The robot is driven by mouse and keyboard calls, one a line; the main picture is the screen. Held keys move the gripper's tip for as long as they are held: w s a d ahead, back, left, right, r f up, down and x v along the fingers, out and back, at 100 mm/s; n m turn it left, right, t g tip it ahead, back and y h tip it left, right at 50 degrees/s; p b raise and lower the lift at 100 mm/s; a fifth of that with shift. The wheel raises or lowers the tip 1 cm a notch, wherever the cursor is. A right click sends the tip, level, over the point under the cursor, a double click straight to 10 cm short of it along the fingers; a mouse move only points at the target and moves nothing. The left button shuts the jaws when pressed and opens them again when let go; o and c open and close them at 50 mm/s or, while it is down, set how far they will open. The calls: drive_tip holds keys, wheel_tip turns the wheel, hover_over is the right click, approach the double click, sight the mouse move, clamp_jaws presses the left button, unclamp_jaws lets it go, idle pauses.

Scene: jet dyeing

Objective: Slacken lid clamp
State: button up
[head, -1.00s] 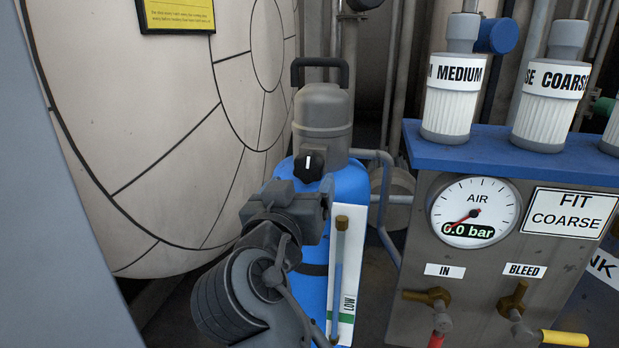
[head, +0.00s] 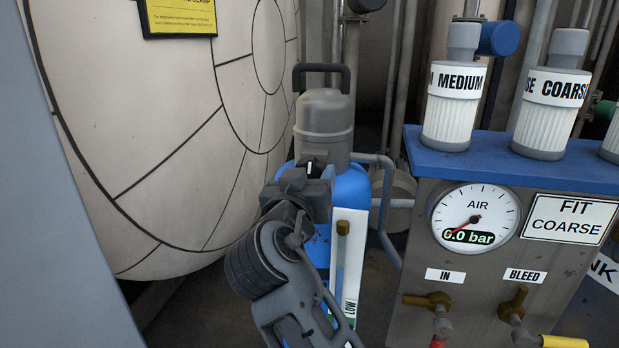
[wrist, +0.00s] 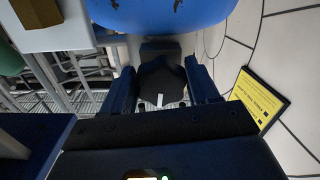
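The lid clamp appears to be the black knob (head: 309,165) with a white mark, on the front of the grey lid (head: 324,115) of a blue vessel (head: 351,187). My gripper (head: 306,181) is right at the knob in the head view and hides its lower part. In the wrist view the knob (wrist: 160,84) sits between the two spread fingers of my gripper (wrist: 162,78), with its white mark showing. The fingers look open beside the knob with narrow gaps; contact is not clear.
A large pale round panel (head: 150,120) stands left, with a yellow sign (head: 180,16). At right is a panel with an air gauge (head: 476,222) reading 0.0 bar, IN valve (head: 428,300) and BLEED valve (head: 514,304). Filter cartridges (head: 455,105) stand on top.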

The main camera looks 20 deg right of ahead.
drive_tip(key=c, duration=0.5)
drive_tip(key=shift+n, duration=0.7)
drive_tip(key=o, duration=1)
drive_tip(key=shift+c, duration=0.2)
drive_tip(key=shift+s, duration=0.1)
drive_tip(key=v, duration=0.7)
drive_tip(key=shift+s+a, duration=0.25)
